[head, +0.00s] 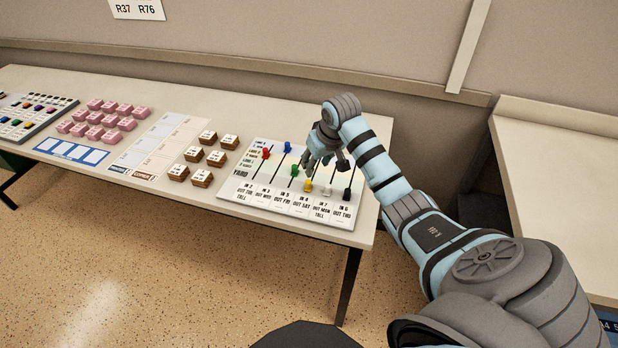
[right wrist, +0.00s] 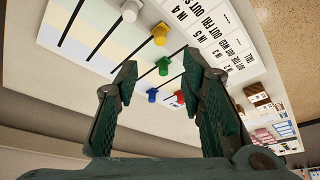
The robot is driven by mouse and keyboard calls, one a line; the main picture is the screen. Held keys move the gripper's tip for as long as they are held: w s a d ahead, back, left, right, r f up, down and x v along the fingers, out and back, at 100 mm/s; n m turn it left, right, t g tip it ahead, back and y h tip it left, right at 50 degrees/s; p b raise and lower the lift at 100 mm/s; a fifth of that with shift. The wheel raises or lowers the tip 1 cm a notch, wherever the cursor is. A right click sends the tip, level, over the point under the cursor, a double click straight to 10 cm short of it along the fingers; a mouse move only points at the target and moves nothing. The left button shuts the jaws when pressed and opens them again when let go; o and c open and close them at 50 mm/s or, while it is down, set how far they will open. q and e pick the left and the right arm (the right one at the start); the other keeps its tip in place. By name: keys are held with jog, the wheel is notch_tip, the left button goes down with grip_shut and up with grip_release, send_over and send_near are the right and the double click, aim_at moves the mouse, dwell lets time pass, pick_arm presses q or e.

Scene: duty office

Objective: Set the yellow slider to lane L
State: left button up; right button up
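The yellow slider (head: 308,186) sits low in its slot near the front edge of the slider board (head: 234,190), level with the white one. In the right wrist view its yellow knob (right wrist: 159,36) shows beyond the fingertips, roughly between them. My right gripper (head: 325,157) is above the board, over the slots behind the yellow knob. Its two fingers (right wrist: 159,64) are wide apart with nothing between them, and it appears not to touch the knob. The lane labels at the board's left edge are too small to read surely. My left gripper is out of view.
Neighbouring sliders are close: green (head: 294,171) to the left, white (head: 327,190) and black (head: 347,193) to the right. Blue (head: 287,147) and red (head: 266,153) stand farther back. Wooden blocks (head: 216,158) and pink blocks (head: 110,119) lie left on the table.

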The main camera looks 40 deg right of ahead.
aim_at(309, 181)
jog(key=b+x, duration=0.3)
jog(key=x, duration=0.8)
jog(key=shift+w+f, duration=0.1)
jog(key=shift+f, duration=0.3)
grip_shut()
